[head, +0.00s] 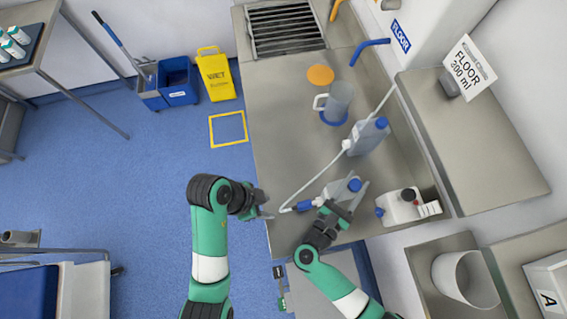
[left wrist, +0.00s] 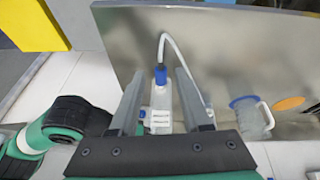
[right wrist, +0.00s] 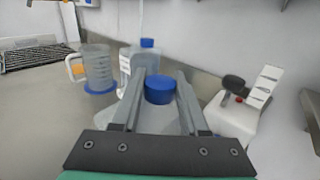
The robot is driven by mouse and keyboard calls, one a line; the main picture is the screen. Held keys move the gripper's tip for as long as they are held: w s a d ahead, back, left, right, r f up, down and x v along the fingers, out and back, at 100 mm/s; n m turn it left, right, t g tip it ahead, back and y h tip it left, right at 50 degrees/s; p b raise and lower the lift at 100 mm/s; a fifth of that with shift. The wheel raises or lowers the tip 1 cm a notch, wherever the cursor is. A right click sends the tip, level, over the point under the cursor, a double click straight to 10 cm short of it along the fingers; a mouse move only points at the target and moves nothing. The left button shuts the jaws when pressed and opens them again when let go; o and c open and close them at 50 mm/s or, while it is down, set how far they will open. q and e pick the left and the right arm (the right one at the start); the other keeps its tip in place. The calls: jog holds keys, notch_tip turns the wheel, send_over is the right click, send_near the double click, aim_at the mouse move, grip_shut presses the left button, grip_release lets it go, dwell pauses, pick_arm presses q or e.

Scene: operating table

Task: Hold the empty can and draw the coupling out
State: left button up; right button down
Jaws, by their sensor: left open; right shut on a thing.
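A translucent can with a blue cap (head: 354,184) lies near the front of the steel counter; its cap also shows in the right wrist view (right wrist: 160,92). My right gripper (head: 347,194) is shut on this can. The blue coupling (head: 303,205) sits at the can's left end, with a white hose running from it; it also shows in the left wrist view (left wrist: 161,76). My left gripper (head: 267,205) is open and empty at the counter's left edge, left of the coupling. In the left wrist view the coupling shows between its fingers, apart from them.
A second can (head: 363,138) with a blue cap stands further back, the hose passing by it. A measuring jug (head: 336,101) and an orange disc (head: 320,75) lie behind. A white container (head: 403,208) stands right of my right gripper. The counter's left middle is clear.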

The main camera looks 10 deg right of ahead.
aim_at(294, 208)
pick_arm(q)
jog(key=shift+m, duration=0.4)
jog(key=d+f, duration=0.2)
jog(key=f, duration=0.1)
jog(key=d+f, duration=0.5)
jog(key=f, duration=0.1)
jog(key=shift+s+d+f, duration=0.15)
jog(key=shift+s+f, duration=0.05)
jog(key=shift+f, duration=0.2)
jog(key=shift+c, duration=0.3)
grip_shut()
dwell(1.1)
